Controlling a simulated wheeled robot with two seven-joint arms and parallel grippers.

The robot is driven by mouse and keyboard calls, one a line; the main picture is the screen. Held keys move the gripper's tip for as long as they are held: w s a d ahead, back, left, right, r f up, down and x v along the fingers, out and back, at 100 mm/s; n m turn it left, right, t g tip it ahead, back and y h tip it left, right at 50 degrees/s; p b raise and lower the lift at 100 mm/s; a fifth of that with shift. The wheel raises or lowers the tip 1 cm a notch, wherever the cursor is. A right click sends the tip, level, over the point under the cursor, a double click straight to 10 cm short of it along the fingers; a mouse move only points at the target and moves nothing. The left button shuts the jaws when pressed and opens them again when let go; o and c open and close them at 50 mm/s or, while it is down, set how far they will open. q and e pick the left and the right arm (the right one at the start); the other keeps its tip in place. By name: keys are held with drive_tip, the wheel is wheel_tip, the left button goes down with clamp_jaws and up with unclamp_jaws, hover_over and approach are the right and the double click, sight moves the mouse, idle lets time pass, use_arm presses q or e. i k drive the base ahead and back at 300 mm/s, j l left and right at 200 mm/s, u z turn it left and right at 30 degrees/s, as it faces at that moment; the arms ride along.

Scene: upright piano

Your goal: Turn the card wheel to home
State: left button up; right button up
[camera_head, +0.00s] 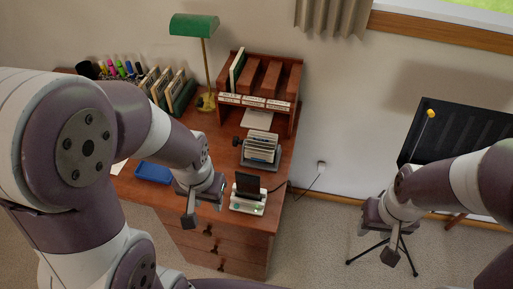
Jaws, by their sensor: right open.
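The card wheel (262,148), a rotary card file with white cards on a dark frame, stands on the right part of the brown desk. A dark knob shows at its left side. My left gripper (190,221) hangs over the desk's front edge, below and left of the card wheel and apart from it. Its fingers point down and overlap in the view, so its opening cannot be made out. My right gripper (389,256) is open and empty, off to the right of the desk, in front of a black music stand.
A small white device with a dark panel (247,203) stands in front of the card wheel. A blue tray (154,173) lies left. A wooden sorter (286,118) and green lamp (194,25) stand behind. The music stand (459,137) is at right.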

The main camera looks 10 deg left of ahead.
sight(261, 146)
drive_tip(key=j+z, duration=0.2)
drive_tip(key=j, duration=0.4)
drive_tip(key=j+z, duration=0.2)
drive_tip(key=j, duration=0.35)
drive_tip(key=k+j+z, duration=0.15)
drive_tip(key=j, duration=0.45)
drive_tip(key=i+j+z, duration=0.1)
drive_tip(key=j, duration=0.2)
